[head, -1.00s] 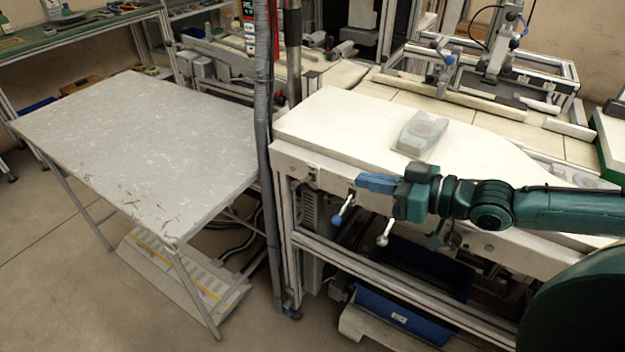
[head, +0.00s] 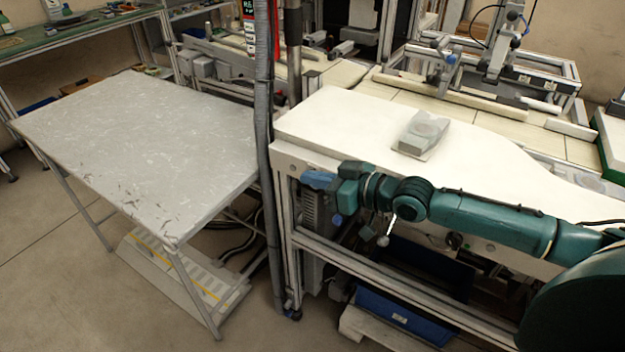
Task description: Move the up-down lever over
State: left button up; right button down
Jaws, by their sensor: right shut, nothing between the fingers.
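Two levers stick out from the front of the white-topped machine bench in the head view. One has a blue knob (head: 337,220); its shaft is mostly hidden behind my right gripper. The other has a white knob (head: 383,241) on a pale shaft, below my right wrist. No label shows which is the up-down lever. My right gripper (head: 312,178) is shut and empty, pointing left along the bench front. Its blue fingers are just above and left of the blue knob; whether they touch the lever cannot be told. My left gripper is not in view.
A grey device (head: 425,133) sits on the white bench top (head: 350,125). A grey pole (head: 264,130) stands just left of my right gripper. A bare grey table (head: 140,150) is farther left. A blue bin (head: 400,315) is under the bench.

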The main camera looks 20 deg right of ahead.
jog(key=shift+w+a+f, duration=0.2)
jog(key=shift+w+f, duration=0.05)
jog(key=shift+f, duration=0.25)
jog(key=shift+s+a+f+n+p, duration=0.2)
jog(key=shift+n+p, duration=0.1)
jog(key=shift+p, duration=0.2)
